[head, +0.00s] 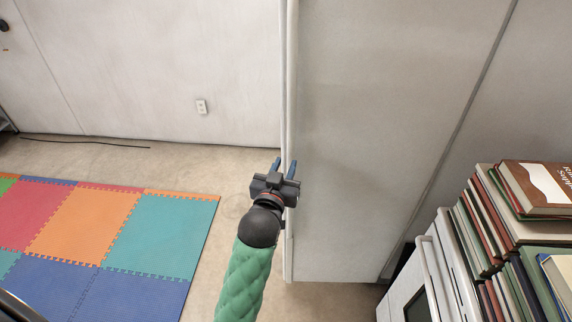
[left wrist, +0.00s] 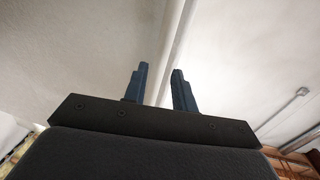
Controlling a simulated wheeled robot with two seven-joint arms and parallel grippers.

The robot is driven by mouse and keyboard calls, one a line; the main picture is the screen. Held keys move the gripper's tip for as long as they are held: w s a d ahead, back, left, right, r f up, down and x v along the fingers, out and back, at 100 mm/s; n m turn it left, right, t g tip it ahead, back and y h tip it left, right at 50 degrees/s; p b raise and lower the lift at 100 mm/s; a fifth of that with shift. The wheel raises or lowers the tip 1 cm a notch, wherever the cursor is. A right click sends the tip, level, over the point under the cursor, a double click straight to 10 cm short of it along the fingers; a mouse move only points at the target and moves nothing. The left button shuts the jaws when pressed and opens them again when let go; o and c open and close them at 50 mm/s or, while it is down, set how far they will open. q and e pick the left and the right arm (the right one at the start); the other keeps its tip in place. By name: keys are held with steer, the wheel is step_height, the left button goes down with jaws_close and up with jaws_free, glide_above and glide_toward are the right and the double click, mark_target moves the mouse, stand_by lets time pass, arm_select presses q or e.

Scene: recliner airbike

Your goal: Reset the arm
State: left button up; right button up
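My left gripper (head: 284,168) is raised in front of me, at the end of my green padded forearm. My right gripper is in neither view.
A white appliance (head: 437,270) and stacked books (head: 535,250) stand at the right. A colored foam mat (head: 85,240) lies on the floor at the left. Bare floor (head: 225,215) lies between mat and panel. A wall with an outlet (head: 201,107) is behind.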

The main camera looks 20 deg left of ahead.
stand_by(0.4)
arm_select(q)
steer(key=s+d+f+m+g+h, duration=0.15)
steer(key=f+g, duration=0.25)
steer(key=f, duration=1.6)
steer(key=s+d+f+g, duration=0.1)
steer(key=s+f+g, duration=0.25)
steer(key=f, duration=1.75)
steer(key=s+a+f+g, duration=0.2)
steer(key=s+f+g, duration=0.1)
steer(key=s+f, duration=0.6)
steer(key=s+a+f+g, duration=0.2)
steer(key=s+f, duration=0.8)
steer(key=f, duration=0.2)
steer(key=s+a+f+g+y, duration=0.1)
steer(key=s+a+f+g, duration=0.1)
steer(key=s+f, duration=0.8)
steer(key=shift+a+f+m+g+b, duration=0.2)
steer(key=shift+f+m+g+b, duration=0.15)
steer(key=shift+f+g, duration=0.5)
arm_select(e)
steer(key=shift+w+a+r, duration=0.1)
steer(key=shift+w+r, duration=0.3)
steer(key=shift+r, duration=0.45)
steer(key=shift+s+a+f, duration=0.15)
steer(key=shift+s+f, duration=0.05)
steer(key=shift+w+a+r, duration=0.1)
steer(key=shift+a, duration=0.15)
